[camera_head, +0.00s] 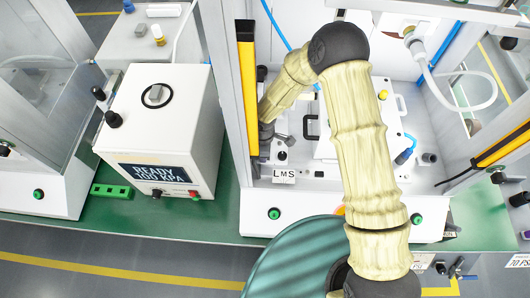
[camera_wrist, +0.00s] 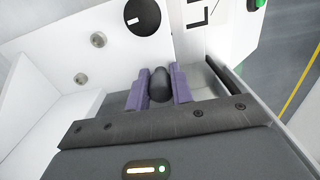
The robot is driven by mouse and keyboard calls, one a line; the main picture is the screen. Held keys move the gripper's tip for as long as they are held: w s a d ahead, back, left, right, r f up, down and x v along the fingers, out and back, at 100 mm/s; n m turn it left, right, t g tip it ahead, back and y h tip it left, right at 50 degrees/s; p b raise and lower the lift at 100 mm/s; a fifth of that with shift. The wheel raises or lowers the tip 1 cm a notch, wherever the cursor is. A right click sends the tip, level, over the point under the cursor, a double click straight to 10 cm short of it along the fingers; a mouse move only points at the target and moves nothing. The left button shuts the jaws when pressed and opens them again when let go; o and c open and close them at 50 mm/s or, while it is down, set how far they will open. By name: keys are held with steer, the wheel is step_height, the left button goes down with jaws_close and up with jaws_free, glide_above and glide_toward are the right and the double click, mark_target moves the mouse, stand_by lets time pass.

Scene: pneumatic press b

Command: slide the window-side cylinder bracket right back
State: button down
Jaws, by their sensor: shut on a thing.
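My gripper (camera_wrist: 160,90) has its two purple fingers on either side of a dark rounded knob (camera_wrist: 160,82) in the wrist view, closed on it. In the head view my gripper (camera_head: 266,138) is low inside the press, at its left end beside the yellow-and-black upright. What the knob is fixed to is hidden under my gripper, so I cannot make out the cylinder bracket itself. A pale metal surface (camera_wrist: 202,84) shows just right of the fingers.
A black dial (camera_head: 282,156) above an LMS label (camera_head: 284,176) is close to my gripper; the dial (camera_wrist: 142,17) also shows in the wrist view. The yellow-and-black upright (camera_head: 247,100) is close on the left. A black handle (camera_head: 311,127) stands to the right.

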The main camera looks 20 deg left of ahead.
steer(key=shift+a+r, duration=0.1)
steer(key=shift+a, duration=0.15)
steer(key=c, duration=1.2)
jaws_free()
steer(key=shift+s+a, duration=0.1)
steer(key=shift+c, duration=0.2)
step_height(320, 180, up, 17)
steer(key=b, duration=0.3)
steer(key=shift+r, duration=0.15)
